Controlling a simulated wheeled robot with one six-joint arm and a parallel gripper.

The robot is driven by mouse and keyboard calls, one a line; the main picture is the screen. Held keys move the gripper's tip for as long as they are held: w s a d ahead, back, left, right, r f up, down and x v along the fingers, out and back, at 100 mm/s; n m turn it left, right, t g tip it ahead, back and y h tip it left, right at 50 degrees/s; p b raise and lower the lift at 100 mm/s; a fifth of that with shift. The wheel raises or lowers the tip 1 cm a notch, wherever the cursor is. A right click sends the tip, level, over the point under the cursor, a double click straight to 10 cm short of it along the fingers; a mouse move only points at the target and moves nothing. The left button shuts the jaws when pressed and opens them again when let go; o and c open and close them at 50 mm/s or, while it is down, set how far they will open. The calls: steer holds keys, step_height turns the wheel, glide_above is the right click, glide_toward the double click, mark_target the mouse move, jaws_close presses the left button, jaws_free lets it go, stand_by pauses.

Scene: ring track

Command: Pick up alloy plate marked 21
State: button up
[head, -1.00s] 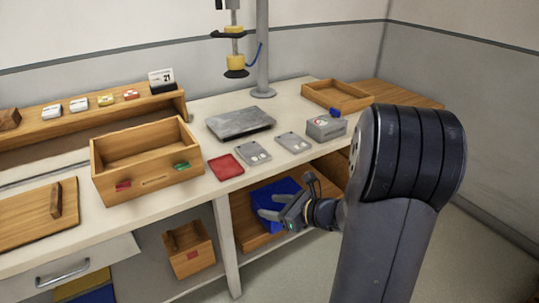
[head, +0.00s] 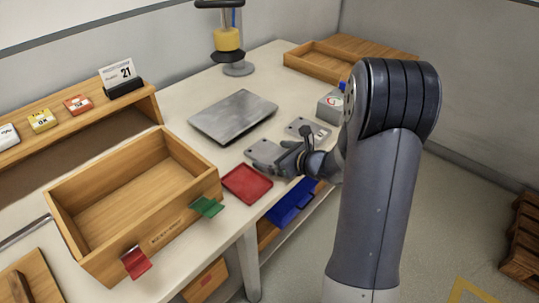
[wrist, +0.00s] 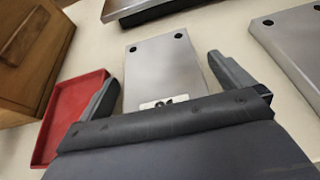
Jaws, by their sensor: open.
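A flat grey metal plate (head: 262,150) with dark corner holes lies on the bench, right of the red tray. In the wrist view this plate (wrist: 163,70) lies between the fingers of my open gripper (wrist: 165,75). A pale label with dark marks shows near its close edge, partly covered by my gripper, and I cannot read it. In the head view my gripper (head: 277,162) is over the near end of this plate, and I cannot tell if it touches. A second similar plate (head: 308,128) lies to the right, also in the wrist view (wrist: 294,42). No number is readable on either.
A red tray (head: 246,184) and a wooden box (head: 100,193) with red and green tabs stand to the left. A larger grey slab (head: 234,116) lies behind the plates. A grey box (head: 331,106) stands at right. A calendar (head: 118,74) shows 21.

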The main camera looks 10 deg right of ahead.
steer(key=c, duration=1.2)
steer(key=shift+r, duration=0.1)
steer(key=shift+c, duration=0.3)
